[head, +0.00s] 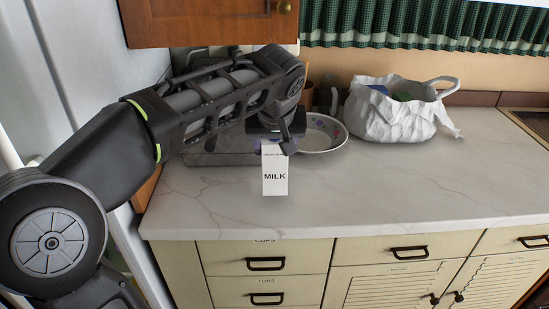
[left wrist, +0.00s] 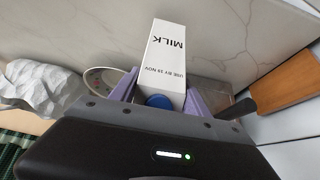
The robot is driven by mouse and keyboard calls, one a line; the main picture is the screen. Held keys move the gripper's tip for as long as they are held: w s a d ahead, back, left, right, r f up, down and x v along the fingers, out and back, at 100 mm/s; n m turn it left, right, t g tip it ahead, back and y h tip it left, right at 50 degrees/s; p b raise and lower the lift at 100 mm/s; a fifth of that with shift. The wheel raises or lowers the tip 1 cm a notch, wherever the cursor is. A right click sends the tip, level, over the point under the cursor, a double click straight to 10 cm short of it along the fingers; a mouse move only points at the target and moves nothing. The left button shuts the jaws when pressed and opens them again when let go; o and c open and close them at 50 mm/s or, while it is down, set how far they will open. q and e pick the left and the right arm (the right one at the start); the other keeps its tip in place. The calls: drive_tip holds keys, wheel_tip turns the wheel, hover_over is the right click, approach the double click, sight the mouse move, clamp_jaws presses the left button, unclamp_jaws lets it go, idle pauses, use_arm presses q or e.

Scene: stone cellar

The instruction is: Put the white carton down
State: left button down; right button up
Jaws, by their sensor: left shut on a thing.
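The white carton (head: 275,176), marked MILK, is upright over the marble countertop (head: 380,195) in the head view. My left gripper (head: 275,143) comes down on its top and is shut on it. In the left wrist view the carton (left wrist: 163,62) is between the two purple fingers of my left gripper (left wrist: 160,92), with its blue cap (left wrist: 159,101) towards the palm. I cannot tell whether its base touches the counter. My right gripper is not in view.
A patterned bowl (head: 325,136) stands behind the carton, and a crumpled white bag (head: 390,117) with things inside is further right. A clear container (head: 215,159) is partly hidden behind my arm. The counter's front and right are bare. A wooden cabinet (head: 200,22) hangs above.

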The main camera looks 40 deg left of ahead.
sight(274, 159)
use_arm(q)
drive_tip(key=shift+f, duration=1.55)
drive_tip(key=shift+f+b, duration=0.2)
drive_tip(key=shift+b, duration=0.1)
drive_tip(key=c, duration=0.5)
unclamp_jaws()
drive_tip(key=shift+s+r, duration=0.1)
drive_tip(key=shift+r, duration=0.2)
drive_tip(key=p+v, duration=0.1)
drive_tip(key=v, duration=1)
drive_tip(key=shift+s+d+r, duration=0.15)
drive_tip(key=shift+d+r, duration=0.05)
drive_tip(key=shift+r, duration=0.1)
